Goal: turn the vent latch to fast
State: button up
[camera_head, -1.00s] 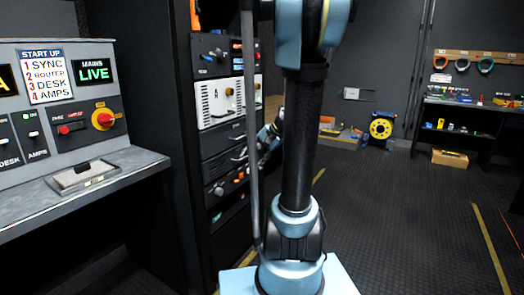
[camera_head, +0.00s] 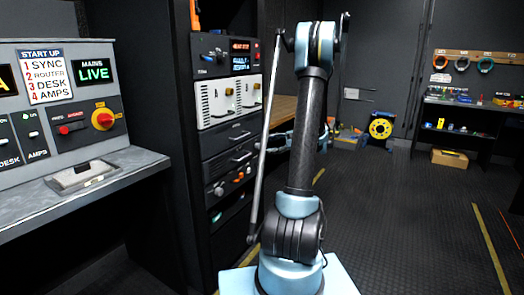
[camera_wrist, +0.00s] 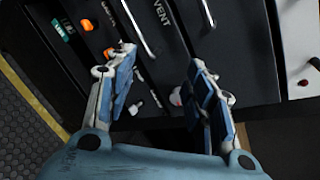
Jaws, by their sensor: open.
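In the wrist view, my gripper (camera_wrist: 163,58) is open, with a finger on each side of a dark rack front. A drawer panel marked VENT (camera_wrist: 161,14) lies beyond the fingertips, with a bar handle (camera_wrist: 205,12) beside the lettering. A pale knob (camera_wrist: 136,106) shows beside the left finger. I cannot tell which of these is the vent latch, nor read its setting. Nothing is held. In the head view, the dark rack (camera_head: 228,135) stands left of my arm, which hides much of the gripper.
White panels (camera_head: 215,102) sit above the dark drawers. Orange knobs (camera_wrist: 87,25) lie left of the fingers in the wrist view. A control desk (camera_head: 90,185) stands at left.

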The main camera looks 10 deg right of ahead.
jog(key=w+d+f+m+t+y, duration=0.1)
jog(key=w+d+f+m+t, duration=0.15)
jog(key=d, duration=0.25)
jog(key=w+d+f+m+t+y, duration=0.1)
jog(key=w+d+f, duration=0.1)
jog(key=d+f, duration=0.3)
send_near(260, 147)
jog(key=shift+m, duration=0.25)
jog(key=x, duration=0.8)
jog(key=shift+w+a+r, duration=0.15)
jog(key=shift+a, duration=0.1)
jog(key=c, duration=1.1)
